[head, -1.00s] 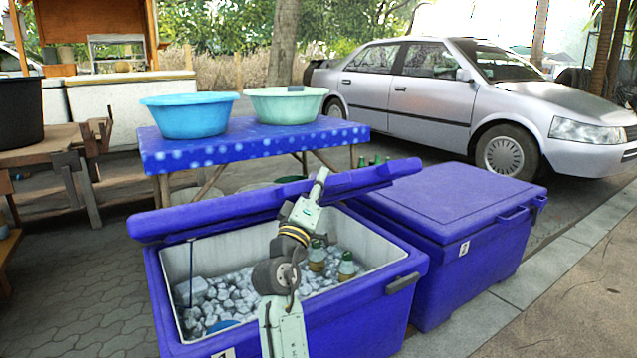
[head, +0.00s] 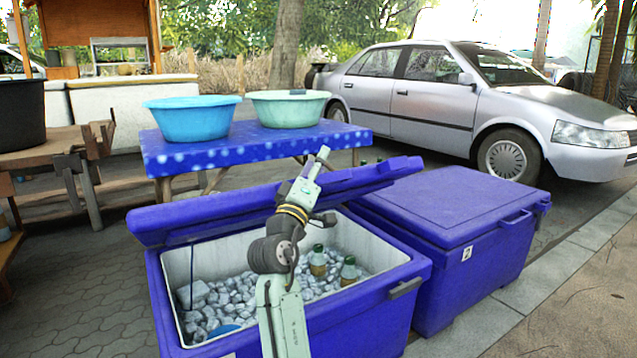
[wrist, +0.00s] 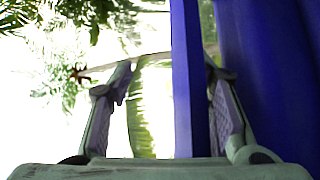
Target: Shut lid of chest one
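The open blue chest (head: 365,310) stands in front of me, with ice and two green-capped bottles inside. I take it as chest one, though no label naming it is readable. Its blue lid (head: 185,222) is raised at the back, steeply tilted. My gripper (head: 322,154) is at the lid's upper edge, with my arm crossing over the chest opening. In the wrist view, my gripper (wrist: 170,85) has its fingers spread. A blue lid edge (wrist: 188,80) lies between them, nearer the right finger; I cannot tell whether they touch.
A second blue chest (head: 445,205), shut, stands close on the right. Behind the open lid is a table with a blue cloth (head: 230,150), bearing a blue basin (head: 191,120) and a pale green basin (head: 288,108). A silver car (head: 440,95) is parked behind.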

